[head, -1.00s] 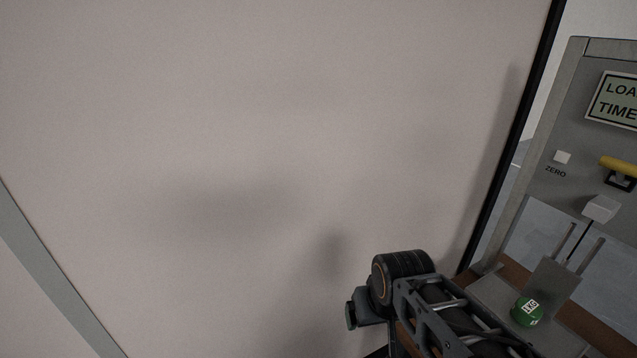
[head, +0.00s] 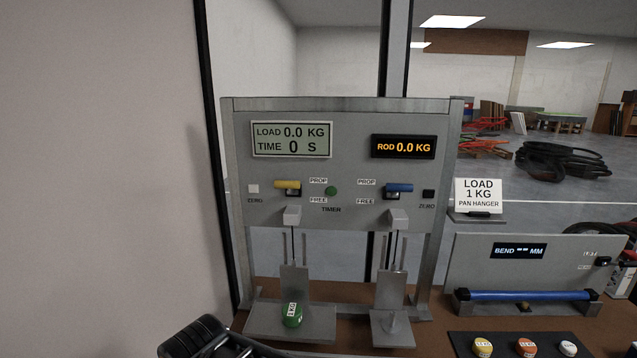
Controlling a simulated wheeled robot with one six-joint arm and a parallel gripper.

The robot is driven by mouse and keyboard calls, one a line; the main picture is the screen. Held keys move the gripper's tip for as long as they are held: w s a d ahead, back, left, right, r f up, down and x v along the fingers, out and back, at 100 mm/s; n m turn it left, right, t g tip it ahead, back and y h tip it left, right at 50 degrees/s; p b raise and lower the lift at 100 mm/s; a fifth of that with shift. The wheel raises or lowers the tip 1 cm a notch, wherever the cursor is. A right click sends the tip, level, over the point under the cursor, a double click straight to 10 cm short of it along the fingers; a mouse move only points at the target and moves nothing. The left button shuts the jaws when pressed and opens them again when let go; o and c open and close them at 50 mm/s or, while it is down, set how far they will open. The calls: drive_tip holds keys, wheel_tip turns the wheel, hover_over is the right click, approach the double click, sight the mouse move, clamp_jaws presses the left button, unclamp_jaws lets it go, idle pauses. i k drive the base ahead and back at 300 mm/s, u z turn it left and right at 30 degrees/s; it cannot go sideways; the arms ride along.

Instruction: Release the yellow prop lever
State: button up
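The yellow prop lever (head: 287,184) is on the left half of a grey test panel (head: 345,218), level with the upper PROP label (head: 318,181). A FREE label (head: 318,200) sits below that. A blue lever (head: 398,187) is on the right half at a similar height. The left display (head: 291,139) reads load 0.0 KG and time 0 S. The right display (head: 403,147) reads rod 0.0 KG. Part of my arm shows at the bottom left, below and left of the panel; my gripper's fingers are not visible.
A green 1 KG weight (head: 292,314) stands on the left base plate. A bend tester (head: 540,270) with a blue bar and several small weights are at the right. A pale wall (head: 100,180) fills the left side. A LOAD 1 KG card (head: 478,194) stands right of the panel.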

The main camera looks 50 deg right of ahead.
sight(292, 186)
drive_tip(key=z, duration=1.35)
